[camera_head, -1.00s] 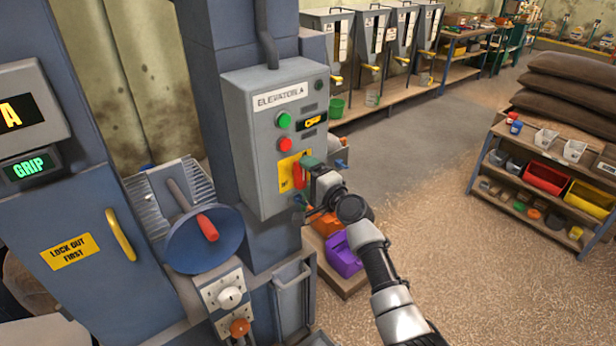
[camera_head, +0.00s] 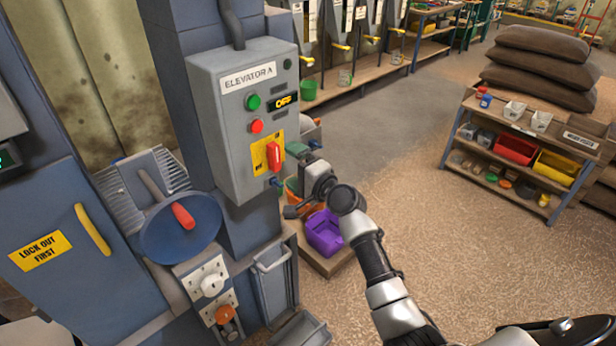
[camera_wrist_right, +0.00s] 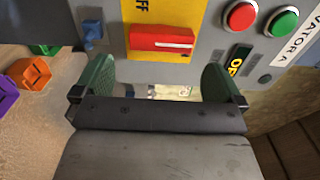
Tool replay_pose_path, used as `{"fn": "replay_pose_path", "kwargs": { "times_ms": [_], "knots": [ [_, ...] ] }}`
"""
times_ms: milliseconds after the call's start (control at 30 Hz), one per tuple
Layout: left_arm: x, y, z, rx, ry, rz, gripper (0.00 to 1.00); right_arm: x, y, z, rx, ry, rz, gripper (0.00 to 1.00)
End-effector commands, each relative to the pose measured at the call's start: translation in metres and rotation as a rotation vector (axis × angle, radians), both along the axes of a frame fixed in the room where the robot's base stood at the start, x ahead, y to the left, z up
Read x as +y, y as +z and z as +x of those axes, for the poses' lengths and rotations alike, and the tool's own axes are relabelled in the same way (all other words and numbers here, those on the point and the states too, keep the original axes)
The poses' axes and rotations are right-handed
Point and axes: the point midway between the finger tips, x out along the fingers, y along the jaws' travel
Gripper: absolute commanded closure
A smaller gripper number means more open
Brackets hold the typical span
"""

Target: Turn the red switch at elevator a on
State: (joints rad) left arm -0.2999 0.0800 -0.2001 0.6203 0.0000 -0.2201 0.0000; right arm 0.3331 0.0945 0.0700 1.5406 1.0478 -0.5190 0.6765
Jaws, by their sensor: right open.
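The red switch (camera_head: 275,157) is a lever on a yellow plate, low on the grey Elevator A box. It stands upright in the head view. The box's small black display (camera_head: 283,102) appears to read OFF in yellow. In the right wrist view the red switch (camera_wrist_right: 162,38) lies just beyond my fingertips, between them from side to side. My right gripper (camera_wrist_right: 158,80) is open and empty, with green finger pads spread apart. In the head view my right gripper (camera_head: 291,170) is beside and slightly below the switch, apart from it. My left gripper is not in view.
Above the switch are a green button (camera_head: 253,102) and a red button (camera_head: 257,126). A blue knob (camera_head: 277,182) sticks out below it. A purple bin (camera_head: 324,233) stands low behind my right arm. A shelf (camera_head: 520,130) stands right, with open floor between.

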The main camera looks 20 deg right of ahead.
Motion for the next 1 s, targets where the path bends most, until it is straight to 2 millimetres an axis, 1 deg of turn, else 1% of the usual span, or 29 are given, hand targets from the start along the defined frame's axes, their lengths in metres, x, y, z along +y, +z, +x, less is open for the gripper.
{"fn": "replay_pose_path", "kwargs": {
  "times_ms": [33,100,200,333,500,900,967,1000],
  "knots": [
    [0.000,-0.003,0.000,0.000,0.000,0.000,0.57,-0.004,-0.002,-0.011,0.000,-0.001,-0.004,0.00],
    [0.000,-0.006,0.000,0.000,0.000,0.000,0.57,-0.009,-0.003,-0.024,0.000,-0.001,-0.003,0.00],
    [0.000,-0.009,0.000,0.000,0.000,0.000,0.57,-0.014,-0.003,-0.040,0.001,0.000,-0.003,0.00],
    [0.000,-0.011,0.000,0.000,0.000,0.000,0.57,-0.020,-0.002,-0.054,0.001,-0.001,-0.001,0.00],
    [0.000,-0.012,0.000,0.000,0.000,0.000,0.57,-0.022,-0.001,-0.060,0.001,0.000,0.001,0.00],
    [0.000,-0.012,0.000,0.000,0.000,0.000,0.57,-0.022,-0.001,-0.060,0.001,0.000,0.001,0.00],
    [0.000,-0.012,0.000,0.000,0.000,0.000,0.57,-0.021,-0.003,-0.059,0.006,-0.001,-0.003,0.00],
    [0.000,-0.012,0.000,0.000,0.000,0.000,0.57,-0.022,-0.009,-0.059,0.015,-0.004,-0.013,0.00]
  ]
}}
